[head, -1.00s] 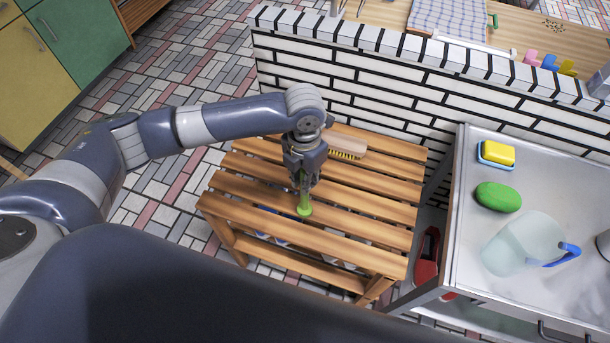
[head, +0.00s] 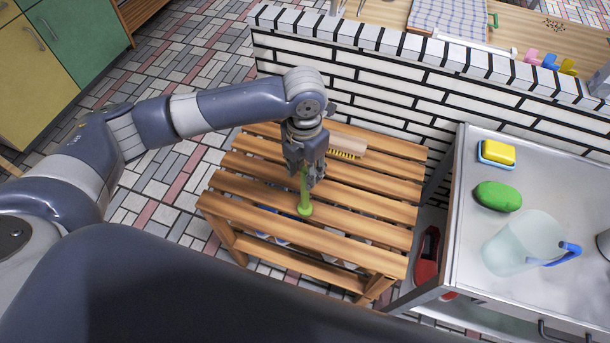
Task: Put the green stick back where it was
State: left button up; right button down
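The green stick (head: 305,198) stands upright on the slatted wooden bench (head: 240,208), its wider round foot touching the slats. My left gripper (head: 306,178) points down over it, with the stick's upper part between its fingers. The fingers look apart, one on each side of the stick. The stick's top is hidden by the gripper. My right gripper is not in view.
A wooden brush (head: 348,143) with yellow bristles lies behind the gripper on the bench. A white brick wall (head: 400,105) rises behind. At right, a metal counter (head: 465,235) holds a yellow sponge (head: 499,152), green soap (head: 497,196) and a clear jug (head: 522,243).

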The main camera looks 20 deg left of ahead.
pick_arm(q)
notch_tip(320, 180, up, 9)
jog(key=shift+f, duration=0.1)
dwell(0.6)
